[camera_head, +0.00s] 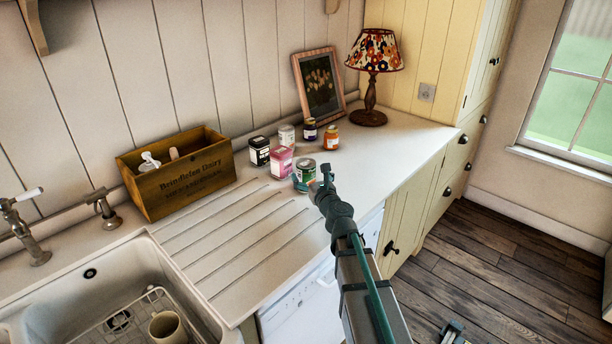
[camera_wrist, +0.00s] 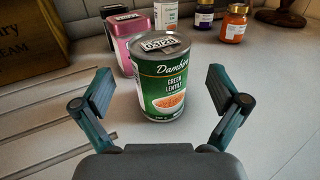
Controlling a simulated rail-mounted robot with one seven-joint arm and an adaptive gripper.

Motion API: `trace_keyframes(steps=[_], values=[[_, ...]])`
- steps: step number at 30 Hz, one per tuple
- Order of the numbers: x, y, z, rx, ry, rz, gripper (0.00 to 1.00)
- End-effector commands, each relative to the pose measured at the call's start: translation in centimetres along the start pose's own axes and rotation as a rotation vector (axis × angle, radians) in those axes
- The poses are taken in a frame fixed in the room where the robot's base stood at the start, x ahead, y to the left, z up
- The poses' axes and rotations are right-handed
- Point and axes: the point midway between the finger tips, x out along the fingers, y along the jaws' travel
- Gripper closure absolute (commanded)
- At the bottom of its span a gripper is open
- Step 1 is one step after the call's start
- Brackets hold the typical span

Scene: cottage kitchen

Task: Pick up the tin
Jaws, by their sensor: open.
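My gripper (camera_wrist: 163,92) is open, with one finger to the left of the tin and one to the right. In the wrist view the tin stands between and slightly beyond the fingertips, with a visible gap on both sides. In the head view my gripper (camera_head: 318,180) is at the tin's right side.
Behind the tin stand a pink container (camera_head: 281,161), a black-and-white one (camera_head: 259,151), a white can (camera_head: 286,135), a purple-labelled jar (camera_head: 310,130) and an orange jar (camera_head: 331,138). A wooden crate (camera_head: 180,185) is at left, beyond drainer grooves. A lamp (camera_head: 372,85) stands at the back.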

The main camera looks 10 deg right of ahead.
Motion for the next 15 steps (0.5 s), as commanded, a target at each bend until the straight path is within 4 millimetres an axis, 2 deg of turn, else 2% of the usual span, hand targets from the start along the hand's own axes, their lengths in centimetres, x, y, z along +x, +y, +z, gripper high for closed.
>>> trace_keyframes(steps=[1,6,9,15], values=[[1.1,-0.1,0.1,0.001,0.0,0.001,0.03],[3.4,-0.1,0.1,0.0,0.0,0.001,0.03],[4.0,0.0,0.1,0.001,0.0,0.001,0.03],[3.9,0.0,0.0,0.001,0.0,0.0,0.03]])
